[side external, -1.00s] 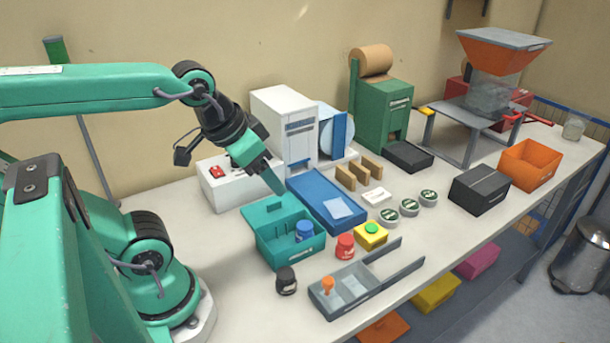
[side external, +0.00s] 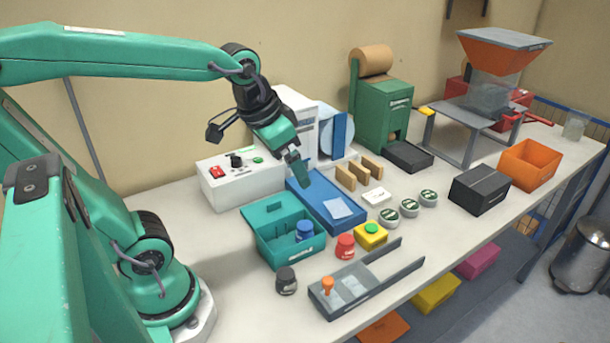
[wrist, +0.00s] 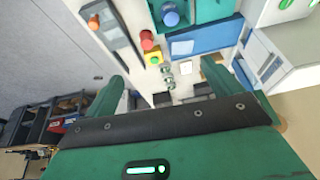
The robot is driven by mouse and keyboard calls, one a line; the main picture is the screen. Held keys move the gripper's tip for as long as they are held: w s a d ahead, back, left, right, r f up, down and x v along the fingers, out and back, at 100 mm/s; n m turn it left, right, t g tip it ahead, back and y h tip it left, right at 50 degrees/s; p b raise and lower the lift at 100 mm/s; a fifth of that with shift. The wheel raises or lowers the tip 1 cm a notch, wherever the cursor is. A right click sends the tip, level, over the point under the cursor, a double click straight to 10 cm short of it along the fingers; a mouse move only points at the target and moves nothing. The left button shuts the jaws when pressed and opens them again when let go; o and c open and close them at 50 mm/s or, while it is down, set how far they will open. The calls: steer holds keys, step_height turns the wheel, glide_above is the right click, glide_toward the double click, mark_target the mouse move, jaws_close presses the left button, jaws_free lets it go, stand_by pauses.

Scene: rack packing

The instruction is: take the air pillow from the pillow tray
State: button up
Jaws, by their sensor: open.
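The pillow tray (side external: 316,193) is a blue, low-walled tray in front of the white machine; it also shows at the top of the wrist view (wrist: 213,36). The air pillow (side external: 339,208) is a pale blue square lying in the tray's near end. It shows as a light patch in the wrist view (wrist: 182,47). My gripper (side external: 300,177) is open with nothing seen between its fingers, pointing down above the far part of the tray. It is apart from the pillow, which lies nearer the camera and a little right.
A teal open box (side external: 287,246) with a blue-capped jar stands left of the tray. A white control box (side external: 240,180) and a white machine (side external: 290,105) stand behind.

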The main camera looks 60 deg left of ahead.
steer(key=w+a+f+m+g, duration=0.1)
steer(key=w+a+f+g, duration=0.2)
steer(key=w, duration=0.7)
steer(key=g, duration=0.1)
glide_toward(335, 204)
steer(key=shift+m, duration=0.3)
steer(key=shift+w+a+f, duration=0.2)
steer(key=shift+w+f, duration=0.15)
steer(key=shift+f, duration=0.2)
steer(key=shift+s+d+f, duration=0.1)
steer(key=shift+f, duration=1.85)
steer(key=shift+s+d+f, duration=0.1)
steer(key=shift+f, duration=1.85)
steer(key=c, duration=1.1)
